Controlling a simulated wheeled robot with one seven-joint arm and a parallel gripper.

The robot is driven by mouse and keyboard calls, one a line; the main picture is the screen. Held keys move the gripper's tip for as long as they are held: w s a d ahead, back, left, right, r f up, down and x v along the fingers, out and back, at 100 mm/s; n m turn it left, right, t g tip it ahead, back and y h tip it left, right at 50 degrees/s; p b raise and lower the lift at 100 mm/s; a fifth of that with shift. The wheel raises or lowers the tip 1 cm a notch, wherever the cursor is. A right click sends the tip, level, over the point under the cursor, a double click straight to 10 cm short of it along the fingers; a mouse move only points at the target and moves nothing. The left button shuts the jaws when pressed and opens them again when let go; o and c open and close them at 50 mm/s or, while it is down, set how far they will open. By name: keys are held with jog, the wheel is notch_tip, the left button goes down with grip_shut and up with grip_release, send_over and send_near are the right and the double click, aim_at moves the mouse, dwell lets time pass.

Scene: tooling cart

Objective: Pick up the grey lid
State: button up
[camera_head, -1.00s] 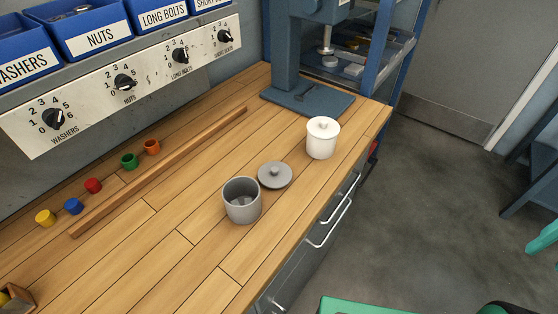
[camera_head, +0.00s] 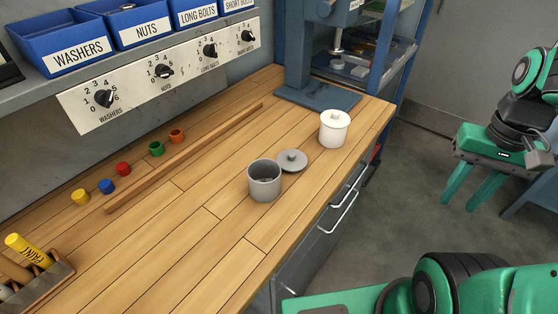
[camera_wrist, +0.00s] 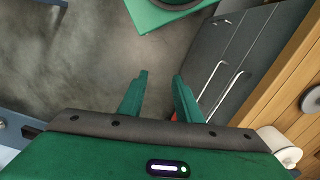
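The grey lid (camera_head: 292,161) lies flat on the wooden bench top, with a small knob on top. It is just behind and right of the open grey pot (camera_head: 265,181). A white lidded pot (camera_head: 334,128) stands further right, near the bench edge; it also shows in the wrist view (camera_wrist: 279,147). My gripper (camera_head: 463,198) hangs over the floor, right of the bench and well apart from the lid. In the wrist view my gripper (camera_wrist: 158,80) has its two green fingers spread with nothing between them.
A wooden strip (camera_head: 190,155) lies along the bench, with several small coloured cups behind it. A wooden box (camera_head: 40,278) with a yellow marker is at front left. A blue press (camera_head: 318,95) stands at the back. Drawer handles (camera_head: 331,219) stick out from the cart's front.

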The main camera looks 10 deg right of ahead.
jog(key=shift+o, duration=0.6)
jog(key=o, duration=0.5)
jog(key=shift+s+a+r, duration=0.1)
jog(key=shift+s+r, duration=0.15)
jog(key=shift+s, duration=0.05)
jog(key=o, duration=0.5)
jog(key=shift+w+a+r, duration=0.15)
jog(key=shift+a+r, duration=0.05)
jog(key=shift+r, duration=0.15)
jog(key=shift+o, duration=0.8)
jog(key=w+a+r, duration=0.3)
jog(key=w+a, duration=0.2)
jog(key=w, duration=0.3)
jog(key=shift+w+m, duration=0.25)
jog(key=shift+m, duration=0.15)
jog(key=m, duration=0.2)
send_near(292, 154)
jog(key=shift+s+a+f, duration=0.1)
jog(key=shift+f, duration=4.35)
